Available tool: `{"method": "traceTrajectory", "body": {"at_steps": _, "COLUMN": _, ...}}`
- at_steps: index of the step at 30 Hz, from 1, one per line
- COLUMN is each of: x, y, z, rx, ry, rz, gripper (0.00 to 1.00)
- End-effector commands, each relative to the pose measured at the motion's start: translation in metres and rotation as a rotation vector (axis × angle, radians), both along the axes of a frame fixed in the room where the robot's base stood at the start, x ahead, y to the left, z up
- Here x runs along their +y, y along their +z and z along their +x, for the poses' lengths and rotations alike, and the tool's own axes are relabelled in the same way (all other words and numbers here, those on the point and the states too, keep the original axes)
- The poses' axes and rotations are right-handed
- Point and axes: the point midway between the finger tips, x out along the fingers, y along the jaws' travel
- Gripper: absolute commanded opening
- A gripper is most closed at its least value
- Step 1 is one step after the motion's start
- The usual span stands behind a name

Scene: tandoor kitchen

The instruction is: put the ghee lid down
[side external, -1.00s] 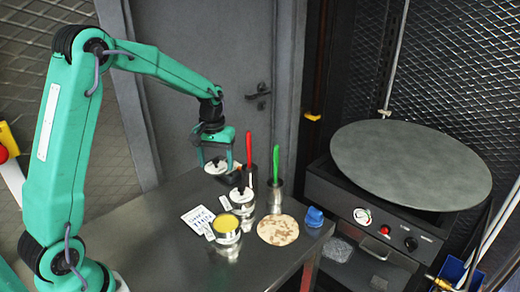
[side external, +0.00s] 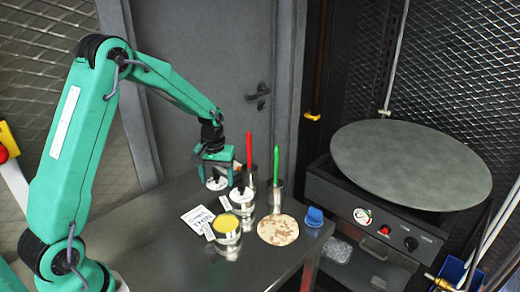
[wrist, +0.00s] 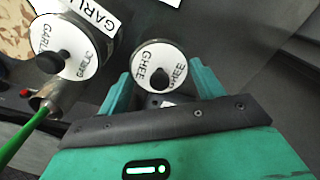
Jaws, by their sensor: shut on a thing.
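The ghee lid (side external: 216,184) is a white disc with a black knob. It also shows in the wrist view (wrist: 150,55), with GHEE printed on it. My gripper (side external: 216,171) is shut on the lid's knob, with a green finger on either side in the wrist view (wrist: 160,79). The lid is level and low over the steel table, behind the tins; I cannot tell whether it touches the table. An open tin with yellow contents (side external: 227,225) stands in front.
A lidded garlic tin (side external: 242,197) stands close to the right of the lid. Red (side external: 249,150) and green (side external: 276,165) handles stand upright behind it. A printed card (side external: 198,219), a flatbread (side external: 278,230) and a blue object (side external: 314,216) lie on the table (side external: 165,240). The table's left part is clear.

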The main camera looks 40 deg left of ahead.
Motion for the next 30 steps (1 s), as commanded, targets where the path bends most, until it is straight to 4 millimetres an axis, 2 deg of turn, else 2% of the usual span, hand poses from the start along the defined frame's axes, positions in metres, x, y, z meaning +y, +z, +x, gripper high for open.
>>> {"method": "traceTrajectory", "body": {"at_steps": 5, "x": 0.000, "y": -0.007, "z": -0.001, "rx": 0.003, "ry": 0.000, "rz": -0.001, "gripper": 0.45}}
{"method": "traceTrajectory", "body": {"at_steps": 14, "x": 0.000, "y": -0.036, "z": -0.001, "rx": 0.002, "ry": 0.000, "rz": 0.000, "gripper": 0.45}}
{"method": "traceTrajectory", "body": {"at_steps": 28, "x": 0.000, "y": -0.041, "z": 0.000, "rx": 0.001, "ry": 0.000, "rz": -0.001, "gripper": 0.45}}
{"method": "traceTrajectory", "body": {"at_steps": 29, "x": 0.000, "y": -0.041, "z": 0.000, "rx": 0.001, "ry": 0.000, "rz": -0.001, "gripper": 0.71}}
{"method": "traceTrajectory", "body": {"at_steps": 30, "x": 0.000, "y": -0.040, "z": 0.000, "rx": 0.000, "ry": 0.000, "rz": 0.000, "gripper": 0.78}}
